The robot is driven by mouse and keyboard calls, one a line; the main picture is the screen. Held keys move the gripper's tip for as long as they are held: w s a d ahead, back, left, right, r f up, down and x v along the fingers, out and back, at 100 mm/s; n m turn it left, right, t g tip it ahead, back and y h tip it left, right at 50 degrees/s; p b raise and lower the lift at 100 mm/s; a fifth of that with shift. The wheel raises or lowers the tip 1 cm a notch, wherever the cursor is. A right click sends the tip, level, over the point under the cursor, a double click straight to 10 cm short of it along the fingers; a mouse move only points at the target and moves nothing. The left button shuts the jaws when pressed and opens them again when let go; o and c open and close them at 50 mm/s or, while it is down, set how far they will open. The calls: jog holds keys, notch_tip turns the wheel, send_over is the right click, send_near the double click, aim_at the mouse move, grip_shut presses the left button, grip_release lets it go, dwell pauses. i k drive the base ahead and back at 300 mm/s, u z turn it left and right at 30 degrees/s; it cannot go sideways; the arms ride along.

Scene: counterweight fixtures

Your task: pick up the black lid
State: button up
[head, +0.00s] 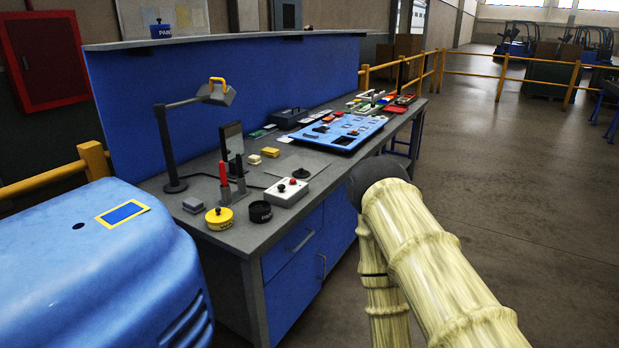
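A small round black piece (260,212) sits near the front left corner of the workbench and looks like the black lid. It is too small to tell whether it is a loose lid or a lidded pot. A yellow round tin (219,223) with a dark top knob stands just left of it, apart from it. My arm, in a pale yellow sleeve, enters at the lower right, in front of the bench's right side. My gripper is out of view.
A white control box (286,193) with red and black knobs stands right of the black piece. Red and black upright tools, a desk lamp (206,100) and a blue tray (338,140) are behind. A blue rounded housing (90,260) fills the lower left. Open floor lies right.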

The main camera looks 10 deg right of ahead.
aim_at(300, 173)
jog(key=z, duration=0.45)
jog(key=i, duration=1.75)
jog(key=u, duration=0.45)
